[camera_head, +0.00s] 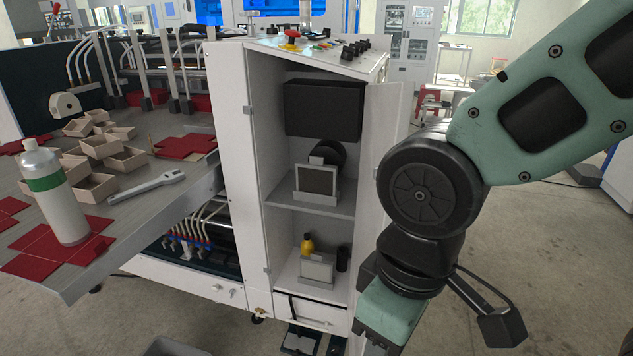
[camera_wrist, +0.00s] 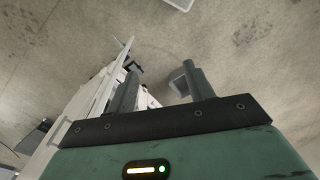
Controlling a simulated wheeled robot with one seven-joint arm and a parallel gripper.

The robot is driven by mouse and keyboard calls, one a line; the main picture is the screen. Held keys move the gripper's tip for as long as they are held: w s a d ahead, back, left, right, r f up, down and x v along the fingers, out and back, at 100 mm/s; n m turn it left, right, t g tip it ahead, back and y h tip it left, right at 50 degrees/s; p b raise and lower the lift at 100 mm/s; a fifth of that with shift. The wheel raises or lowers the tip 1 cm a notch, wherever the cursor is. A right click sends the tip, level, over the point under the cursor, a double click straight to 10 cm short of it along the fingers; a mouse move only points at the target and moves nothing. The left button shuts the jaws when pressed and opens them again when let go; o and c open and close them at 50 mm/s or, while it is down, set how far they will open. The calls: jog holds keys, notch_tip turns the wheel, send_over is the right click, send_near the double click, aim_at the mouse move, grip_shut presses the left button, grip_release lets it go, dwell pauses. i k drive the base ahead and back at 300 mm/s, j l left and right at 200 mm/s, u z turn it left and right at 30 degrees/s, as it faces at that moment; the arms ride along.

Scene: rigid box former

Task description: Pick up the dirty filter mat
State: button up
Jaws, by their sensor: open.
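A dark grey square mat with a light frame (camera_head: 317,180) stands upright in a holder on the cabinet's middle shelf; it looks like the dirty filter mat. A paler mat (camera_head: 316,268) stands in a similar holder on the lower shelf. My gripper (camera_wrist: 159,70) is open in the wrist view, with its two fingers apart and nothing seen held between them. In the head view my arm hangs to the right of the open cabinet, and the fingers are out of frame. Neither mat can be made out in the wrist view.
The white cabinet (camera_head: 247,150) has its door (camera_head: 380,150) open at the right, beside my arm. A metal table (camera_head: 130,215) with boxes, a bottle and a wrench is at left.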

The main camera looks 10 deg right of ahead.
aim_at(315, 177)
jog(key=i+j+z, duration=0.4)
jog(key=j+z, duration=0.15)
jog(key=j, duration=0.25)
jog(key=i+j+z, duration=0.15)
jog(key=j+z, duration=0.15)
jog(key=j, duration=0.2)
jog(key=j+z, duration=0.25)
jog(key=j, duration=0.2)
jog(key=i+j+z, duration=0.1)
jog(key=j+z, duration=0.2)
jog(key=j, duration=0.25)
